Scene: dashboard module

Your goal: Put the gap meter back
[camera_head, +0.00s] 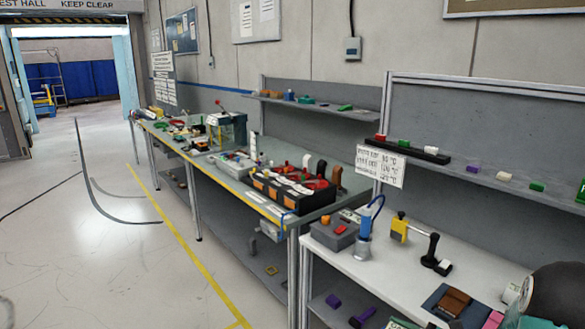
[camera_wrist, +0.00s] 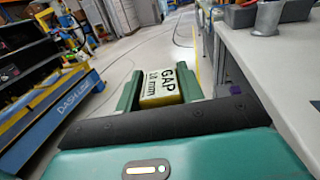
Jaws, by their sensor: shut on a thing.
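The gap meter (camera_wrist: 158,88) is a small block with a white top face printed "GAP 1.0 mm" and yellow sides. It sits between the two green fingers of my gripper (camera_wrist: 160,80) in the wrist view. My gripper is shut on it and holds it beside the light workbench, over the floor side. I cannot make out the gap meter in the head view. The near white workbench (camera_head: 385,272) shows there, and its light top (camera_wrist: 275,75) is at the right of the wrist view.
A grey box with an orange button (camera_head: 334,233), a blue-topped device (camera_head: 364,235), a yellow-and-black tool (camera_head: 400,228) and a dark blue mat (camera_head: 432,305) with a brown block stand on the bench. A blue cart (camera_wrist: 60,110) is at left. Open floor (camera_wrist: 125,65) lies between.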

